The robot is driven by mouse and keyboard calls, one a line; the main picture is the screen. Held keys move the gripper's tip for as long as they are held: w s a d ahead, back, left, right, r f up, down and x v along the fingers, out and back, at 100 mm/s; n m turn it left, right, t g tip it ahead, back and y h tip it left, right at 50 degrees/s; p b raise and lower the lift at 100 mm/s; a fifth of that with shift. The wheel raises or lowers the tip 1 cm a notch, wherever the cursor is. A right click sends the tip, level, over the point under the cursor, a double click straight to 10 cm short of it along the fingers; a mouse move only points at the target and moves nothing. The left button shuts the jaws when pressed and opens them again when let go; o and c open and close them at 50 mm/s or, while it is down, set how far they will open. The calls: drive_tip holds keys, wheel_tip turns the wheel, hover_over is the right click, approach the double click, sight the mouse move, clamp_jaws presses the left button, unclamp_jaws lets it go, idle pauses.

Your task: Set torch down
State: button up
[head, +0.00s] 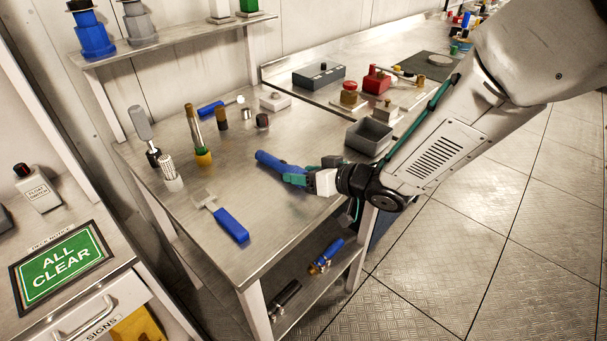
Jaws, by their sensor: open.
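A blue cylindrical object, which looks like the torch (268,159), lies on the metal workbench (262,215) near its right-hand side. My gripper (296,177) reaches in from the right, low over the bench, with its teal fingers at the torch's near right end. The fingers are open. They partly hide that end of the torch, and I cannot tell whether they touch it.
A blue-handled scraper (230,224) lies at the front. Upright tools and brass fittings (203,158) stand at the left. A grey open bin (369,135) is behind my wrist. A lower shelf holds a blue-handled tool (327,256). Bare bench lies left of the torch.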

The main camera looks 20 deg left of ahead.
drive_tip(key=v, duration=1.1)
drive_tip(key=shift+d, duration=0.2)
drive_tip(key=shift+r, duration=0.1)
